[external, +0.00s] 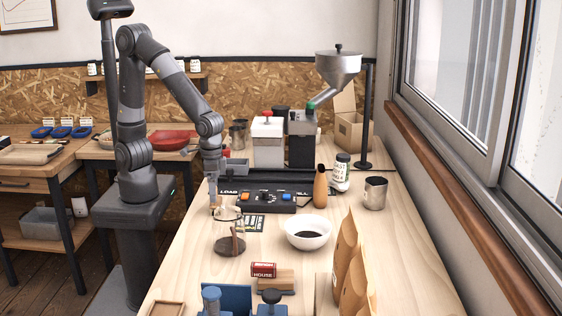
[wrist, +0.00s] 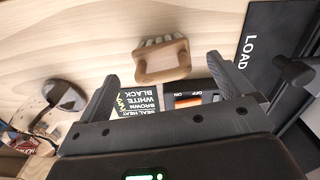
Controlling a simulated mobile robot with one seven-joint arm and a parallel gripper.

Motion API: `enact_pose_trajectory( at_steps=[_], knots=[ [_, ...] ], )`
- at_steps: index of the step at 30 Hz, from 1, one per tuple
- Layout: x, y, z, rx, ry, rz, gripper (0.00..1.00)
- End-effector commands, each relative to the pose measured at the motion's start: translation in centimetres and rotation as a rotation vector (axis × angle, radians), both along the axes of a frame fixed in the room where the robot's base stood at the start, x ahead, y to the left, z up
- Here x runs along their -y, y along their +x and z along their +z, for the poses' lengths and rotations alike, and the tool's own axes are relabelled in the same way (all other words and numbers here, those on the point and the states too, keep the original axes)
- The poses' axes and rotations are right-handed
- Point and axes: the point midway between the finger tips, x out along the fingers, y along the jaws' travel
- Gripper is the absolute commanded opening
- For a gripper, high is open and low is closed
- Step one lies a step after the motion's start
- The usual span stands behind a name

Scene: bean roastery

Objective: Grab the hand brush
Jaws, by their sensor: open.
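In the wrist view, a tan, wooden-looking piece with a loop-shaped handle and a row of pale tufts (wrist: 163,62) lies on the table; it looks like the hand brush. It shows between and just beyond the fingertips of my gripper (wrist: 162,72). The jaws are apart with nothing between them. In the external view, my gripper (external: 213,203) points down near the table's left edge, and a small tan shape (external: 229,213), likely the same brush, is close beside it. I cannot tell the exact height gap.
The black switch panel (external: 265,203) stands just right of my gripper, with a printed card (wrist: 140,104) near it. A small round stand (external: 230,245) is in front. A white bowl (external: 307,232), a wooden bottle-shaped piece (external: 320,186) and paper bags (external: 348,260) stand farther right.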

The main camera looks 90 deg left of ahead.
Motion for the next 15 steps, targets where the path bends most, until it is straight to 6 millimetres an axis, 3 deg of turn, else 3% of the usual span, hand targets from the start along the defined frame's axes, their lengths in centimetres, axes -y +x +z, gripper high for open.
enact_pose_trajectory(
  at_steps=[15],
  knots=[
    [-0.2,0.3,-5.4,0.000,0.000,0.000,0.96]
  ],
)
